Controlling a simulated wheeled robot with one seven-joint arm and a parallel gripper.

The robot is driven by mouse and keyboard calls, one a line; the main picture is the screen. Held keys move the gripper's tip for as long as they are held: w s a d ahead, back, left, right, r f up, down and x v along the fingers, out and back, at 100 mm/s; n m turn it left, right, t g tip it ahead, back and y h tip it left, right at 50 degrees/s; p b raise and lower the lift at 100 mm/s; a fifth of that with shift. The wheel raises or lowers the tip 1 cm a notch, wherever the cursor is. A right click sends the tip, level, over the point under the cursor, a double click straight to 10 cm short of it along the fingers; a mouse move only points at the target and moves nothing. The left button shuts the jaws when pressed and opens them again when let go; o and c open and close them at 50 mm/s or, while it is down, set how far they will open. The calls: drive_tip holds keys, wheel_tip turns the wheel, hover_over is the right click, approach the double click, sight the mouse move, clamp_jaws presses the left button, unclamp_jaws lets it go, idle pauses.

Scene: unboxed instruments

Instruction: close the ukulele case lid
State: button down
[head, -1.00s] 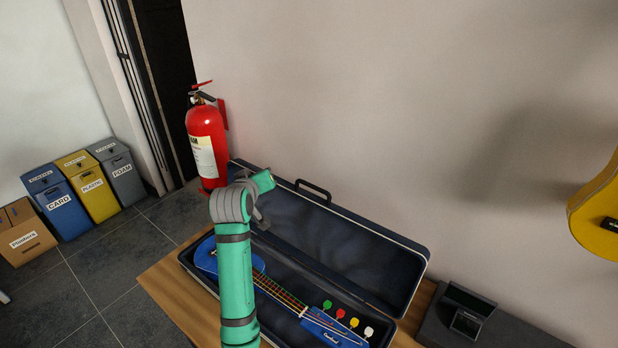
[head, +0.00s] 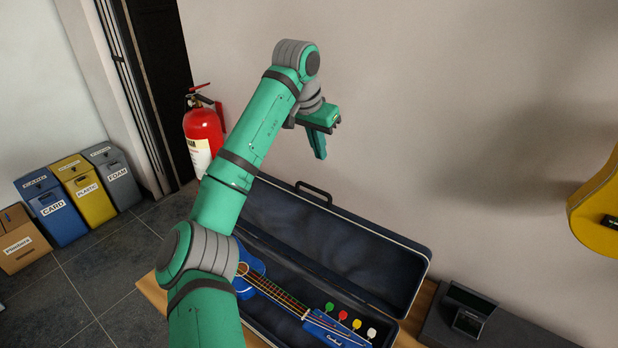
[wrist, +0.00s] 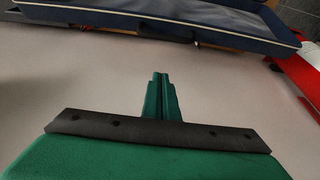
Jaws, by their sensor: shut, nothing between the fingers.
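The ukulele case lid (head: 345,245) stands open, raised at the back of the case near the wall, with a dark handle (head: 314,192) on its upper edge. The case bottom (head: 262,315) holds a blue ukulele (head: 320,324) with coloured tuning pegs; my arm hides its left part. My gripper (head: 319,152) is shut and empty, above and behind the lid's top edge, near the wall, fingers pointing down. In the wrist view my shut fingers (wrist: 160,80) point toward the lid (wrist: 200,22), apart from it.
A red fire extinguisher (head: 203,135) hangs on the wall left of the case. A dark box (head: 467,310) is right of it, and a yellow instrument (head: 598,205) hangs at the right. Labelled bins (head: 90,195) stand on the floor at left.

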drive_tip(key=shift+s+a+f, duration=0.1)
drive_tip(key=shift+s+f, duration=0.1)
drive_tip(key=shift+f, duration=2.15)
drive_tip(key=shift+s+a+f, duration=0.1)
drive_tip(key=shift+s+f, duration=0.05)
drive_tip(key=shift+f, duration=2.15)
drive_tip(key=shift+w, duration=0.1)
